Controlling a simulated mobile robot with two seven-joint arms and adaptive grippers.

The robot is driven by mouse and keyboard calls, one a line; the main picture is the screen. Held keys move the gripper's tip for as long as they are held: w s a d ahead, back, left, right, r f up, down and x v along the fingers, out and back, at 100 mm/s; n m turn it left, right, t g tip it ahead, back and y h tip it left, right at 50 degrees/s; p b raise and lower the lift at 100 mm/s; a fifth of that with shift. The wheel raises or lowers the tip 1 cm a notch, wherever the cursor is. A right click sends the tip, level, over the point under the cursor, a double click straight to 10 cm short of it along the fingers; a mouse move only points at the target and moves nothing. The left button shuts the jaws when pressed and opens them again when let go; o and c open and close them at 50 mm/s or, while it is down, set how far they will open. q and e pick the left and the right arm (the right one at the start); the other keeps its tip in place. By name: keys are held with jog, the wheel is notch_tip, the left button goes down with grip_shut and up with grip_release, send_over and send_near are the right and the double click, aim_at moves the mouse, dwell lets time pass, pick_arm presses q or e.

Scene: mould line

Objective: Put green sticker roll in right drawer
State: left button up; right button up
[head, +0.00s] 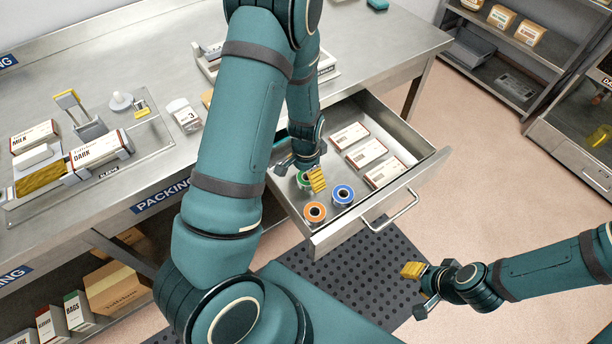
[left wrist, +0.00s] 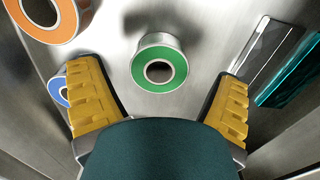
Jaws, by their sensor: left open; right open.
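The green sticker roll (head: 303,181) stands in the open drawer (head: 428,172) below the right part of the bench, partly hidden by my left gripper (head: 301,173). In the left wrist view the green sticker roll (left wrist: 159,64) is on a bare metal floor, between and ahead of the two yellow fingers. My left gripper is open, and its fingers do not touch the roll in that view. My right gripper (head: 416,291) is open and empty, low at the right, away from the drawer.
An orange roll (head: 315,212) and a blue roll (head: 343,194) stand close by in the drawer. Several white boxes (head: 367,153) lie along its far right side. The drawer handle (head: 391,212) sticks out in front. A teal object (left wrist: 290,72) is at the right in the left wrist view.

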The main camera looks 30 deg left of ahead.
pick_arm(q)
notch_tip(320, 180, up, 10)
jog(key=p, duration=0.2)
jog(key=shift+f, duration=0.15)
pick_arm(e)
jog(key=shift+w+d+r, duration=0.1)
jog(key=shift+w+r, duration=0.1)
jog(key=shift+r, duration=0.4)
jog(key=shift+w+r, duration=0.2)
jog(key=shift+r, duration=0.4)
pick_arm(q)
jog(key=shift+s, duration=0.1)
pick_arm(e)
jog(key=shift+s, duration=0.1)
